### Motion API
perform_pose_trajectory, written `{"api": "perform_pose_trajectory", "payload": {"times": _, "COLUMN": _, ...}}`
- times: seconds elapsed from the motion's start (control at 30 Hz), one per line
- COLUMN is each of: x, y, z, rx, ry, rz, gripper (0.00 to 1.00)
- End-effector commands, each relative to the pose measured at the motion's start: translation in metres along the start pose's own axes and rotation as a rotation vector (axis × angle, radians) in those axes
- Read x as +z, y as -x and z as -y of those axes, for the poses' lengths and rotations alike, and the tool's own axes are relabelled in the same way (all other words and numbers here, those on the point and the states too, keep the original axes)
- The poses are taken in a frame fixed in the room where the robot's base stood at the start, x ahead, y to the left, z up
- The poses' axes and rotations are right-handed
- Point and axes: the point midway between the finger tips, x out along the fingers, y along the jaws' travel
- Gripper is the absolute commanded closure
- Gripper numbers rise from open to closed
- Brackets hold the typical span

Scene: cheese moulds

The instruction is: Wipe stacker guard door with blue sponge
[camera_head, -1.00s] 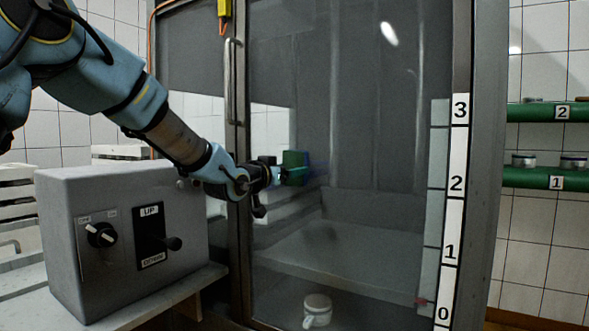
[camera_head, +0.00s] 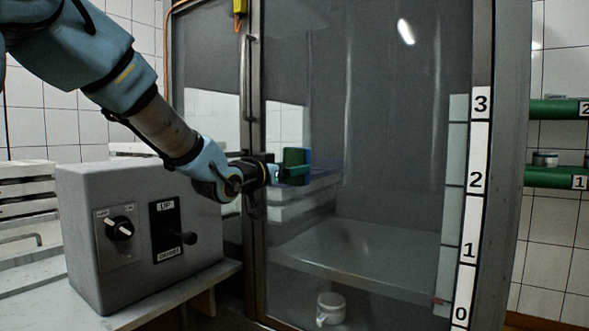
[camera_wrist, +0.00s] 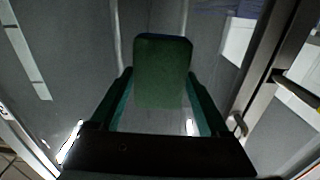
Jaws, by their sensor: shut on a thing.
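The stacker guard door (camera_head: 390,170) is a tall clear panel in a grey metal frame, with a vertical bar handle (camera_head: 247,78) at its left. My gripper (camera_head: 280,174) is shut on the sponge (camera_head: 294,160), in front of the door's left part, right of and below the handle. The sponge looks dark green with a blue edge on the door side. In the wrist view the sponge (camera_wrist: 161,70) stands between both fingers, its green face towards the camera. It is close to the panel; I cannot tell whether it touches.
A grey control box (camera_head: 140,235) with a knob and lever stands on a bench at the left, below my arm. A number strip (camera_head: 475,190) runs down the door's right side. A small white pot (camera_head: 331,309) shows low behind the panel. Green shelves (camera_head: 560,177) are at the right.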

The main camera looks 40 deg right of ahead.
Motion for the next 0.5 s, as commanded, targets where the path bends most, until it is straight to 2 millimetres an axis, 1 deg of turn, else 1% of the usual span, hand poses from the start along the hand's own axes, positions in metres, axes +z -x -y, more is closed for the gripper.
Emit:
{"api": "perform_pose_trajectory", "payload": {"times": 0.1, "x": -0.0002, "y": 0.0035, "z": 0.0001, "rx": 0.000, "ry": 0.000, "rz": 0.000, "gripper": 0.65}}
{"api": "perform_pose_trajectory", "payload": {"times": 0.37, "x": -0.0002, "y": 0.0037, "z": -0.0003, "rx": 0.001, "ry": 0.000, "rz": 0.000, "gripper": 0.65}}
{"api": "perform_pose_trajectory", "payload": {"times": 0.5, "x": -0.0005, "y": 0.0090, "z": -0.0001, "rx": 0.000, "ry": -0.001, "rz": 0.000, "gripper": 0.65}}
